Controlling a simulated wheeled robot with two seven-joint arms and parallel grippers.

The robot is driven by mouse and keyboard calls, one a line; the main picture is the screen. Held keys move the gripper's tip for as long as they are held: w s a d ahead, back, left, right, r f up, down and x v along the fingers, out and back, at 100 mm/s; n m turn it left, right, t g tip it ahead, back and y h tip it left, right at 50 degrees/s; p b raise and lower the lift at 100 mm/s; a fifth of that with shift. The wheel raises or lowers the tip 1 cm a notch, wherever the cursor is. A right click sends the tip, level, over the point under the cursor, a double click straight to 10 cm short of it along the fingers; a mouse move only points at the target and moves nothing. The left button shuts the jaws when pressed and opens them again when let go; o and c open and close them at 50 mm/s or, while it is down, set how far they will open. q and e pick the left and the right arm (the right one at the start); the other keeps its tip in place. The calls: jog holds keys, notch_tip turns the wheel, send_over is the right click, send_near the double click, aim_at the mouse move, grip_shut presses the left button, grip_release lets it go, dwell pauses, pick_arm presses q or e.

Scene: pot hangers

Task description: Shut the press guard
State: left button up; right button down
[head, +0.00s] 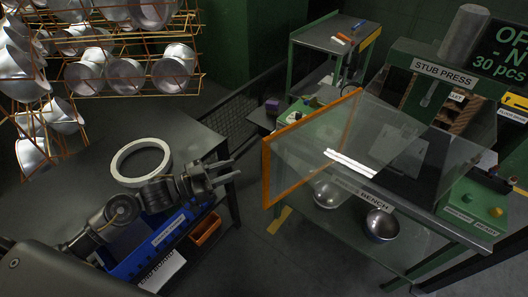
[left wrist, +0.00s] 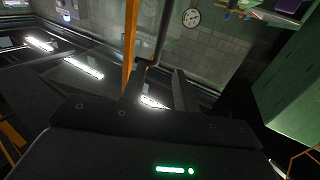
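The press guard is a clear panel in an orange frame (head: 267,176). In the head view it stands swung out to the left from the front of the stub press (head: 444,72), so it is open. An orange bar (left wrist: 130,45), which looks like its frame, rises upright in the left wrist view beside my fingers. My left gripper (head: 236,167) is left of the guard's outer edge, with a small gap in the head view. Its fingers are apart and hold nothing; they also show in the left wrist view (left wrist: 157,88). My right gripper is not in view.
Two metal bowls, including one at the right (head: 380,224), sit under the guard on the bench. A white ring (head: 141,144) lies on the dark table at left. A blue bin (head: 150,246) is below my left arm. Racks of metal pots (head: 172,68) hang upper left.

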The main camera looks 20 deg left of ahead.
pick_arm(q)
jog(key=shift+r+p+x, duration=0.2)
jog(key=shift+p+x, duration=1.5)
jog(key=shift+x, duration=3.7)
jog(key=shift+s+d, duration=0.1)
jog(key=shift+d, duration=0.05)
grip_shut()
